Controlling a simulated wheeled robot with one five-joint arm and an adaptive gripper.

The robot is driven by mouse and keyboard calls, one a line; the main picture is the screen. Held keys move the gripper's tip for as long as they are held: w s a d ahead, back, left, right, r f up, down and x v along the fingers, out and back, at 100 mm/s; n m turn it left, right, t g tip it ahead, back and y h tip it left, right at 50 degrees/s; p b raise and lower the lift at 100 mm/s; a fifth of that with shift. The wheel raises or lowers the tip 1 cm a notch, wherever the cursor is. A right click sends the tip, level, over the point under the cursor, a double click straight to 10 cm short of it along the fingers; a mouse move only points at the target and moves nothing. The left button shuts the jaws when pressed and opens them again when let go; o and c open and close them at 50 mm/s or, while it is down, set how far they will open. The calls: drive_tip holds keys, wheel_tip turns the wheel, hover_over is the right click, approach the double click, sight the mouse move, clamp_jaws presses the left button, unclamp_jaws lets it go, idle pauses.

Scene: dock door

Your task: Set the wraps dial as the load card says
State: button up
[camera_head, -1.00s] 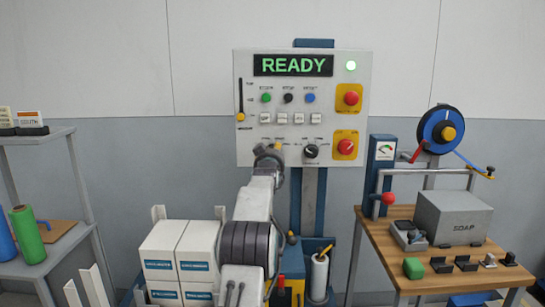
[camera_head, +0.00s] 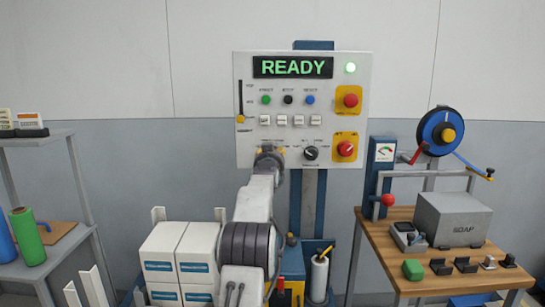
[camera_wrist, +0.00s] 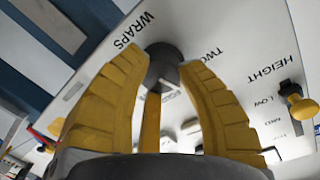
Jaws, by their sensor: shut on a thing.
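The wraps dial (camera_wrist: 163,68) is a dark round knob beside the printed word WRAPS in the wrist view. My gripper (camera_wrist: 160,65) is shut on it, one yellow finger on each side. In the head view my gripper (camera_head: 270,151) is at the lower left of the white control panel (camera_head: 350,70) and hides the dial. I cannot make out a readable load card; small cards (camera_head: 28,119) on the left shelf are too small to read.
A second black dial (camera_head: 311,153) is close to the right of my gripper. A height slider with a yellow knob (camera_head: 241,119) is at the panel's left edge. White boxes (camera_head: 174,250) stand below, left of my arm.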

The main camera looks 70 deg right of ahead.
drive_tip(key=shift+r, duration=0.45)
drive_tip(key=o, duration=1.2)
drive_tip(key=shift+w+f, duration=0.1)
drive_tip(key=shift+f, duration=0.1)
drive_tip(key=shift+c, duration=0.2)
drive_tip(key=shift+o, duration=0.3)
drive_tip(key=shift+f, duration=0.1)
drive_tip(key=shift+a, duration=0.1)
drive_tip(key=v, duration=1.1)
drive_tip(key=shift+a, duration=0.3)
